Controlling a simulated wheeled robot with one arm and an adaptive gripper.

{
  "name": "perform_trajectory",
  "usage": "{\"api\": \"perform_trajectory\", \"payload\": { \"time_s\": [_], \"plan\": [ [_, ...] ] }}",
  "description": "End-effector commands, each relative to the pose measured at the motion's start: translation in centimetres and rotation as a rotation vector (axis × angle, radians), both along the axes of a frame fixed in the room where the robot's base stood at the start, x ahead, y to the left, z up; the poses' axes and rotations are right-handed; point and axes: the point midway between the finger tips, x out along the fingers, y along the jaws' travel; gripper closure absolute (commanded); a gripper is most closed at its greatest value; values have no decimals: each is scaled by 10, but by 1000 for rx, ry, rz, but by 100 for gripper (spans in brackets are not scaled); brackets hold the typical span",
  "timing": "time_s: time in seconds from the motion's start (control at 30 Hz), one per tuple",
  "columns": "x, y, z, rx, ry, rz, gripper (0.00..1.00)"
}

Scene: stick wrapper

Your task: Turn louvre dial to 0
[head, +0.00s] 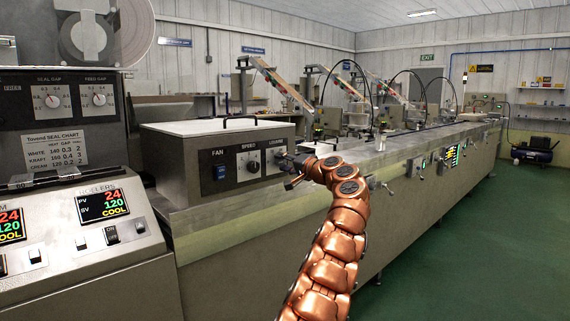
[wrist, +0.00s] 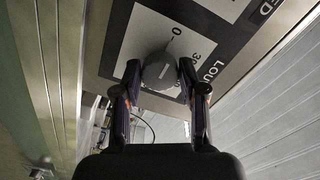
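The louvre dial (wrist: 160,72) is a round grey knob on a white scale plate in the wrist view. A "0" shows above it, slightly right, and part of a "30" shows to its right. A short pale mark shows low on the knob; its exact setting is hard to read. My gripper (wrist: 159,68) has one finger on each side of the knob, and the fingertips appear to press against it. In the head view my gripper (head: 291,163) is at the right end of the control panel (head: 232,185) and hides most of the louvre dial.
The speed dial (head: 250,166) and blue fan switch (head: 221,172) sit left of the louvre dial on the same panel. A seal-gap console (head: 62,110) stands at the left. The long machine (head: 420,150) runs back to the right, with open green floor (head: 455,255) beside it.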

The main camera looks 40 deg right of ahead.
Motion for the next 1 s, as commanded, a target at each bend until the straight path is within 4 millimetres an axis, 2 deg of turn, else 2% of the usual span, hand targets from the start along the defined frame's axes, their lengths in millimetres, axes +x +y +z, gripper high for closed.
{"api": "perform_trajectory", "payload": {
  "time_s": [0.03,0.2,0.63,1.0],
  "plan": [
    [0,0,0,0,0,0,51],
    [0,-1,0,0,-1,-2,36],
    [-6,0,2,-1,-3,-2,36],
    [-46,2,5,-1,-6,-1,36]
  ]
}}
